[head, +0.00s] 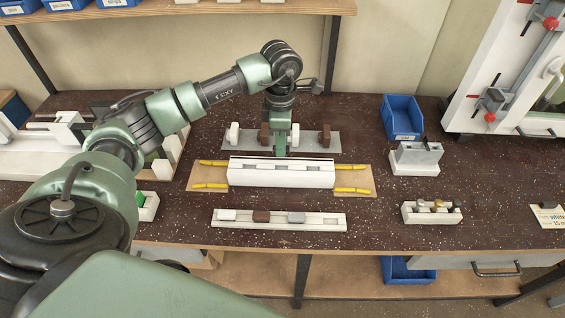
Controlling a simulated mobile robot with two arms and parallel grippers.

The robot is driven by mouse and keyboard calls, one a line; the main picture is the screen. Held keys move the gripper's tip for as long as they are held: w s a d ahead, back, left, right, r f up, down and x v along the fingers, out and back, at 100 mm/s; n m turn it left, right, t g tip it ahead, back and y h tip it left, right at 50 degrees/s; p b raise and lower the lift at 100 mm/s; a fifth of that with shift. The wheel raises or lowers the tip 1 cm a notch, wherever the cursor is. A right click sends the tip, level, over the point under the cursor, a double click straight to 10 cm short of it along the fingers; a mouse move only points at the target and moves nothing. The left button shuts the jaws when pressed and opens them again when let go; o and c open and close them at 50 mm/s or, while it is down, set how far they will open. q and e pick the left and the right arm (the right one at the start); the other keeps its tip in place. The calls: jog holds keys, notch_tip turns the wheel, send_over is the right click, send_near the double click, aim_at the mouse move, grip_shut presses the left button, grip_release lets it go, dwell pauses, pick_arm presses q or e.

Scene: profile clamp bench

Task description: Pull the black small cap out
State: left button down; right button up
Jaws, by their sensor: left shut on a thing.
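My left gripper (280,150) points down at the back edge of the long white profile (280,178), near its middle. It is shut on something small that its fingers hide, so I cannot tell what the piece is. The profile lies on a tan board (209,178) with yellow strips at both ends. A small black-topped piece (456,209) sits at the right end of a white holder (418,216) on the right. I cannot tell whether it is the black small cap. My right gripper is not in view.
A grey plate (226,146) with white and brown blocks stands behind the profile. A white tray (330,222) with white, brown and grey pieces lies in front. A blue bin (402,115) and a grey-white block fixture (415,160) stand to the right. Bench between fixture and holder is clear.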

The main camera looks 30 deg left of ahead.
pick_arm(q)
jog(key=shift+r+p, duration=0.9)
jog(key=shift+r, duration=0.85)
